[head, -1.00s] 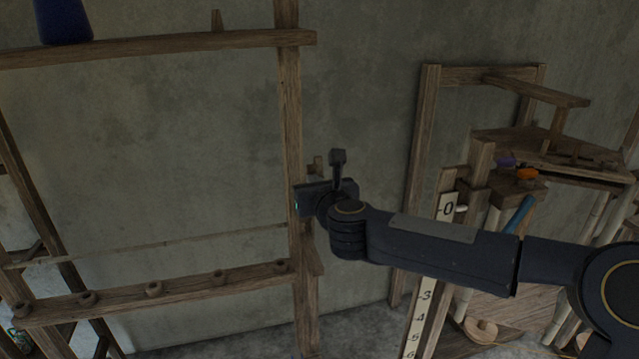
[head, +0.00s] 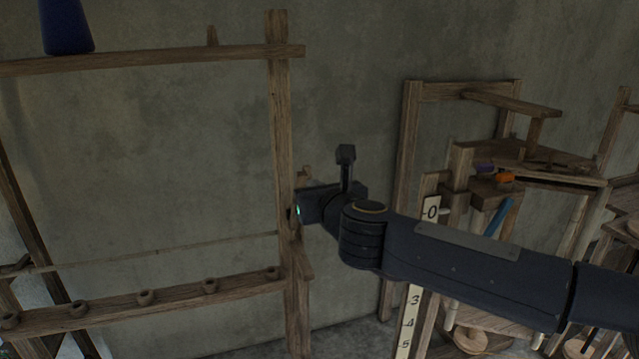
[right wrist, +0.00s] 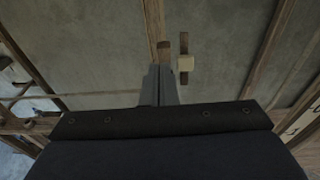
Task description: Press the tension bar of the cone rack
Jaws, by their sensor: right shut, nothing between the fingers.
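The wooden cone rack (head: 283,110) stands against the wall at left in the head view. A blue cone (head: 66,26) sits on its top shelf. A thin horizontal bar (head: 150,256) crosses it above the lower rail; I cannot tell for sure whether this is the tension bar. My right gripper (head: 299,208) is at the rack's right post, its fingertips mostly hidden. In the right wrist view the shut, empty fingers (right wrist: 160,84) point toward a wooden post (right wrist: 154,24). A small wooden piece with a pale block (right wrist: 186,63) is just right of the fingertips. Contact cannot be told.
The lower rail (head: 175,299) carries several round wooden holders. To the right stand a wooden frame (head: 408,150), a numbered scale (head: 431,212) and a loom part with an orange item (head: 505,178). Bare wall lies between rack and frame.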

